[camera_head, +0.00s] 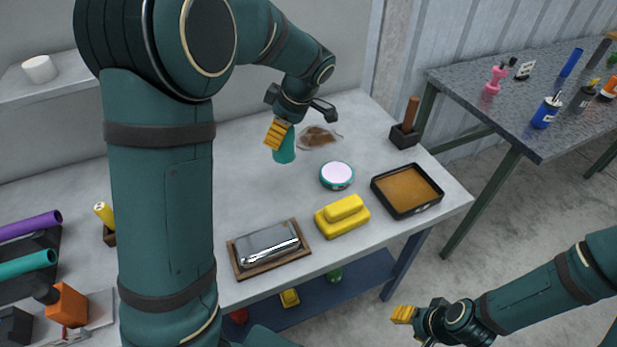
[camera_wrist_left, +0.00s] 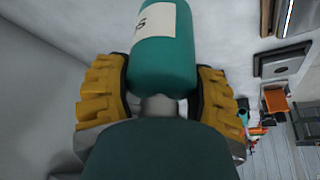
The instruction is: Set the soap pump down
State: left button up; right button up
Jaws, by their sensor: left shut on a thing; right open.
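The soap pump is a teal bottle (camera_head: 285,148) with a pale label, seen below my left gripper's fingers in the head view. In the left wrist view the bottle (camera_wrist_left: 163,55) sits between the yellow fingers, with a grey neck below it. My left gripper (camera_head: 278,134) is shut on it, over the back part of the white table (camera_head: 360,120). I cannot tell whether the bottle's base touches the table. My right gripper (camera_head: 405,314) is open and empty, low over the floor at the lower right. The pump's top is hidden by the gripper.
Close to the bottle are a brown crumpled item (camera_head: 318,137) and a round teal tin (camera_head: 337,176). A dark holder (camera_head: 404,136) stands at the right back.

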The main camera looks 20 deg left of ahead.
pick_arm(q)
jog(key=shift+n, duration=0.4)
jog(key=shift+f, duration=0.35)
notch_tip(320, 180, down, 4)
jog(key=shift+a+r+b, duration=0.1)
jog(key=shift+b, duration=0.5)
notch_tip(320, 180, down, 5)
jog(key=shift+f+b, duration=0.2)
jog(key=shift+b, duration=0.4)
jog(key=shift+r, duration=0.1)
jog(key=shift+f, duration=0.25)
jog(key=o, duration=1.3)
jog(key=shift+r, duration=0.1)
